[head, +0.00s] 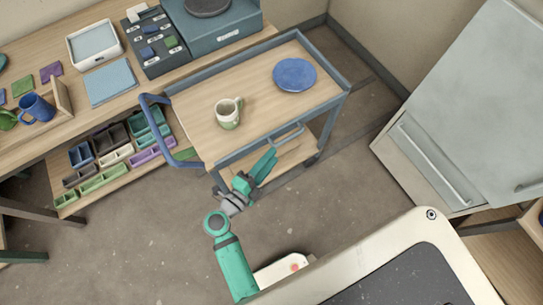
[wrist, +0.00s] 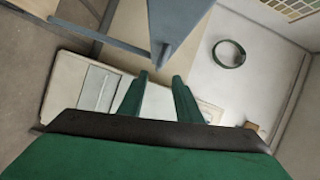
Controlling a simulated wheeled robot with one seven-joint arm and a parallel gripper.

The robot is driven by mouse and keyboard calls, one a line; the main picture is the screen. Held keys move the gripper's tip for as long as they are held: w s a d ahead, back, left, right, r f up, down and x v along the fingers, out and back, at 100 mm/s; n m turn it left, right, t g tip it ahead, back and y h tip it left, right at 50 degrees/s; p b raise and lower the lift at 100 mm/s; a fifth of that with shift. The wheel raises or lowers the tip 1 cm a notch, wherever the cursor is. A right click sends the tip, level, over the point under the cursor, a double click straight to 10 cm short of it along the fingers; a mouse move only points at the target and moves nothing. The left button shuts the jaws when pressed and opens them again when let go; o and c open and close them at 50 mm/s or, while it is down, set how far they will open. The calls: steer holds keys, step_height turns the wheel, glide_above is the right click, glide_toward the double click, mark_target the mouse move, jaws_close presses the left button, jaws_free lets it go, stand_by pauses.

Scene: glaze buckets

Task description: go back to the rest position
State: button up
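My gripper (head: 265,166) is beside the near side of a blue-framed wooden cart (head: 190,119) in the head view, close to the cart's bar handle. I cannot tell from the head view whether it touches the cart. In the wrist view my gripper (wrist: 160,77) shows two green fingers apart, with nothing held between them. The arm reaches up from the lower middle of the head view, bent at the elbow.
The cart top carries a cream and green mug (head: 228,113) and a blue plate (head: 295,75). A long workbench (head: 100,111) with trays stands at left. A grey-doored cabinet (head: 465,110) stands at right. Floor (head: 130,235) is clear at lower left.

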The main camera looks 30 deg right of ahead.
stand_by(0.4)
steer(key=s+a+r+n+t+y, duration=0.6)
steer(key=s+a+r+n+t, duration=0.35)
steer(key=n, duration=0.45)
steer(key=s+a+n+g+y, duration=0.1)
steer(key=s+a+n+y, duration=0.1)
steer(key=s+n+y, duration=0.2)
steer(key=s+a+f+n+g+y, duration=0.1)
steer(key=s+a+n+y, duration=0.2)
steer(key=n, duration=0.7)
steer(key=shift+s+a+f+y, duration=0.25)
steer(key=shift+s+f+y, duration=0.05)
steer(key=shift+s+y, duration=0.8)
